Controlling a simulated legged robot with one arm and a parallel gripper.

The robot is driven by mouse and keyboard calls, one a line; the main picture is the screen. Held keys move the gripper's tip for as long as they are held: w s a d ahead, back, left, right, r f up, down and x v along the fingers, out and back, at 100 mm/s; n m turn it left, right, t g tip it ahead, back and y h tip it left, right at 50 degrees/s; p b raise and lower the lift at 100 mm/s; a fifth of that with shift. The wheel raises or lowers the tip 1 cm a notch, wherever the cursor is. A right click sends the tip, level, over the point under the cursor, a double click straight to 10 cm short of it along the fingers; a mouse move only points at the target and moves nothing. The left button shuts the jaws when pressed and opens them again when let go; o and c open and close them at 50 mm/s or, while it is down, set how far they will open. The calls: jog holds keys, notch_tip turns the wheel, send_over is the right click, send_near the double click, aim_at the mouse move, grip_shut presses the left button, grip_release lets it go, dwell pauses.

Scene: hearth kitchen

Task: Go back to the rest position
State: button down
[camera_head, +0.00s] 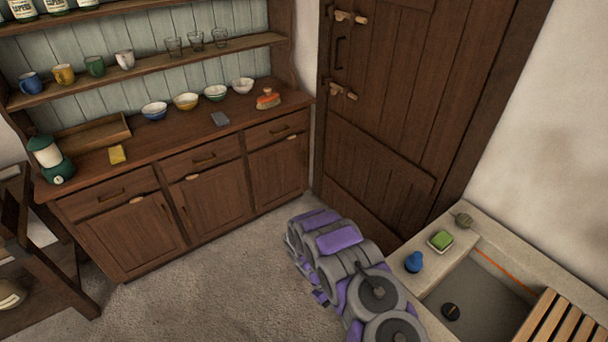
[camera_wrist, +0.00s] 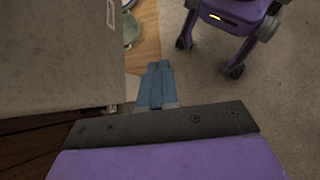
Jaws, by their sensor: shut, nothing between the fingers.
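My gripper (camera_wrist: 156,68) shows in the wrist view as two blue fingers pressed together, with nothing between them. It points over the floor, beside a pale speckled surface. In the head view my purple and grey arm reaches across the lower middle, between the dresser and the sink; the fingers cannot be made out there.
A wooden dresser (camera_head: 213,211) with bowls, mugs and glasses stands at the left. A closed wooden door (camera_head: 385,120) is behind my arm. Floor (camera_head: 215,285) before the dresser is clear.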

jog(key=d+r+m+y, duration=0.1)
jog(key=d+r+m, duration=0.15)
jog(key=r, duration=0.85)
jog(key=d+r+m, duration=0.1)
jog(key=d+r, duration=0.2)
jog(key=r, duration=0.8)
jog(key=s+d+r+m+t+y, duration=0.1)
jog(key=s+r, duration=0.3)
jog(key=r, duration=0.3)
jog(key=s+d+r+m+t+y, duration=0.1)
jog(key=s+r, duration=0.3)
jog(key=r, duration=0.3)
jog(key=s+a+r+y, duration=0.1)
jog(key=s+r, duration=0.2)
jog(key=s, duration=0.3)
jog(key=s+a+r+m+t+y, duration=0.1)
jog(key=s+a+r, duration=0.1)
jog(key=s, duration=0.5)
jog(key=s+a+r+t+y, duration=0.1)
jog(key=s+r, duration=0.2)
jog(key=s, duration=0.4)
jog(key=shift+s+a+r+m+y, duration=0.15)
jog(key=shift+a+r+m+y, duration=0.15)
jog(key=shift+a+r+m, duration=0.1)
jog(key=shift+d, duration=0.15)
